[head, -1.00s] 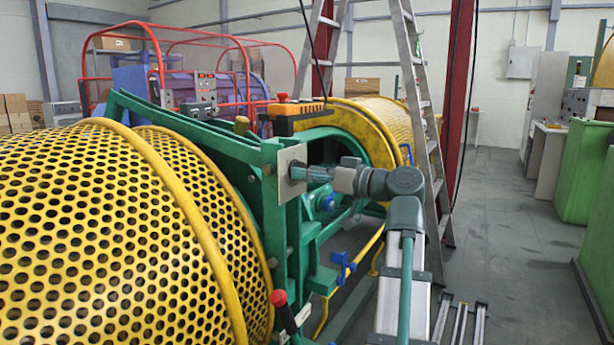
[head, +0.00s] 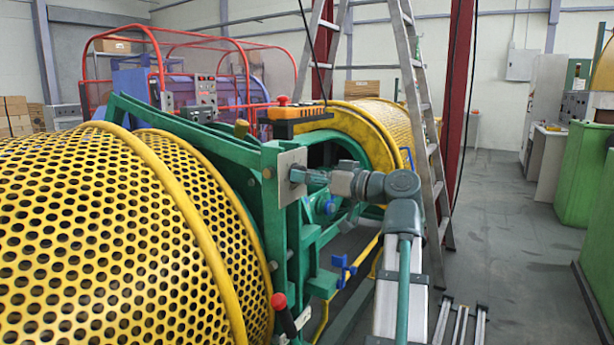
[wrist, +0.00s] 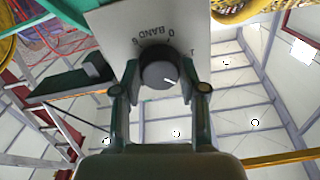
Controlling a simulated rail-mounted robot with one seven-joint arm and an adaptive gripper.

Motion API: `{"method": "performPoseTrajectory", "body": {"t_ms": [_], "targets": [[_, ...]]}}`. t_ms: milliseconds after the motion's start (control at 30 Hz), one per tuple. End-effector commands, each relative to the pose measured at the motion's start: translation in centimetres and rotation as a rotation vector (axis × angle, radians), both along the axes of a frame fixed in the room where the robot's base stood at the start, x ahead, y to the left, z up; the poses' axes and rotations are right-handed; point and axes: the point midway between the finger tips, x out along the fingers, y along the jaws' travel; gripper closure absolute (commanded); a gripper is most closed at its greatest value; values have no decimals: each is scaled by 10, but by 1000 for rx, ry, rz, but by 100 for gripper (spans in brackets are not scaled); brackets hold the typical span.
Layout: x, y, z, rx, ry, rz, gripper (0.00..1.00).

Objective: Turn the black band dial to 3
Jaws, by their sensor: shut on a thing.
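The black band dial (wrist: 160,72) is a round knob with a grey face and a white pointer line, on a pale plate (wrist: 120,22) marked "BAND". In the wrist view the pointer aims to the lower right. A 0, a 1 and another digit at the left show around the dial; a 3 cannot be made out. My gripper (wrist: 160,80) has one finger on each side of the dial and is shut on it. In the head view my gripper (head: 302,175) meets the plate (head: 289,165) on the green frame; it hides the dial there.
A yellow perforated drum (head: 110,235) fills the left. A red-knobbed lever (head: 283,315) and a blue handle (head: 343,268) are below. A ladder (head: 425,120) stands behind my arm.

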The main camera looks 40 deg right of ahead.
Motion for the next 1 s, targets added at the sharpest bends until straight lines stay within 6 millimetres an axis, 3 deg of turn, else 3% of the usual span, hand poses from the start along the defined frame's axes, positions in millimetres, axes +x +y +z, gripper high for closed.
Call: {"method": "performPoseTrajectory", "body": {"t_ms": [267, 1000], "targets": [[-1, 2, 4, 116, 40, 2, 93], [-1, 3, 4, 689, 220, 2, 93]]}}
